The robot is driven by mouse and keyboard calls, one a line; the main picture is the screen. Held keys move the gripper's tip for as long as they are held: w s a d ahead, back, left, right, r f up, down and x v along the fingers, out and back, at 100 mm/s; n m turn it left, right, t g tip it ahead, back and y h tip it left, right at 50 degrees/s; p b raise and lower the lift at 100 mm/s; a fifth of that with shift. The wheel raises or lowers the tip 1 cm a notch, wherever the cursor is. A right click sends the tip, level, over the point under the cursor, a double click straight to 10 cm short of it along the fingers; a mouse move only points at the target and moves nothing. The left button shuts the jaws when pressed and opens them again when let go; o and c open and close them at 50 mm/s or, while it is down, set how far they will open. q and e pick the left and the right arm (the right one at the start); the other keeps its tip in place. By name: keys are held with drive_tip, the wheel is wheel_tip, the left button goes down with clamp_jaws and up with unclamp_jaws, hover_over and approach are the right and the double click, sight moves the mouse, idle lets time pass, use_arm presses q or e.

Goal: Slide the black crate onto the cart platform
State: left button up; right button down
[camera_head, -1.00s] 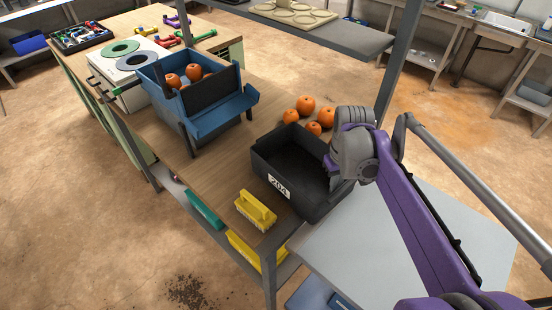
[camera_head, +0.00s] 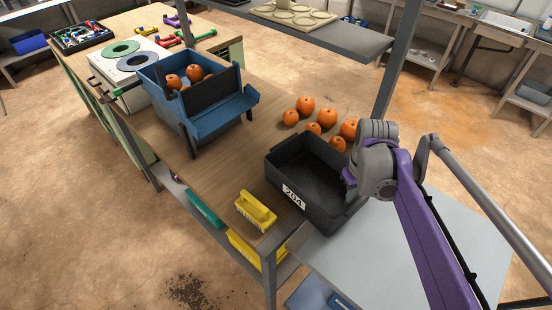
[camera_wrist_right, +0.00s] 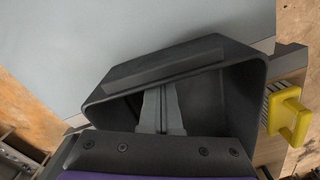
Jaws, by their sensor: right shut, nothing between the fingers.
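The black crate (camera_head: 318,212), with a white "204" label on its side, is open and empty. It sits at the near right end of the wooden bench, with its right part over the pale grey cart platform (camera_head: 410,250). My right gripper (camera_head: 350,184) is at the crate's right wall, its fingertips hidden in the head view. In the right wrist view, the shut fingers (camera_wrist_right: 161,100) reach down inside the crate (camera_wrist_right: 175,65) with nothing between them. Whether they touch the wall is unclear. The platform (camera_wrist_right: 110,40) lies beyond that wall. My left gripper is out of view.
Several oranges (camera_head: 306,104) lie loose behind the crate. A yellow brush (camera_head: 256,210) lies left of it near the bench edge. A blue bin (camera_head: 190,115) with oranges stands farther left. A grey post (camera_head: 399,65) rises behind. The rest of the platform is clear.

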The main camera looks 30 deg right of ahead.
drive_tip(key=shift+s+d+p, duration=0.2)
drive_tip(key=shift+s+d, duration=0.1)
drive_tip(key=shift+s, duration=0.75)
drive_tip(key=shift+s+d+p, duration=0.15)
drive_tip(key=shift+s+d, duration=0.2)
drive_tip(key=shift+s, duration=0.75)
drive_tip(key=shift+s+d+p, duration=0.2)
drive_tip(key=shift+s+d, duration=0.1)
drive_tip(key=shift+s, duration=0.9)
drive_tip(key=shift+s+d, duration=0.25)
drive_tip(key=shift+s, duration=0.45)
drive_tip(key=shift+s+d, duration=0.2)
drive_tip(key=shift+s, duration=0.5)
drive_tip(key=shift+s+d+p, duration=0.15)
drive_tip(key=shift+s+d, duration=0.1)
drive_tip(key=shift+s, duration=0.7)
drive_tip(key=shift+s+d+p, duration=0.2)
drive_tip(key=shift+s+d, duration=0.05)
drive_tip(key=shift+s, duration=0.7)
drive_tip(key=shift+s+d+p, duration=0.15)
drive_tip(key=shift+s+d, duration=0.1)
drive_tip(key=shift+s, duration=0.7)
drive_tip(key=shift+s+d, duration=0.2)
drive_tip(key=shift+s, duration=0.55)
drive_tip(key=shift+s+d, duration=0.2)
drive_tip(key=shift+s, duration=0.5)
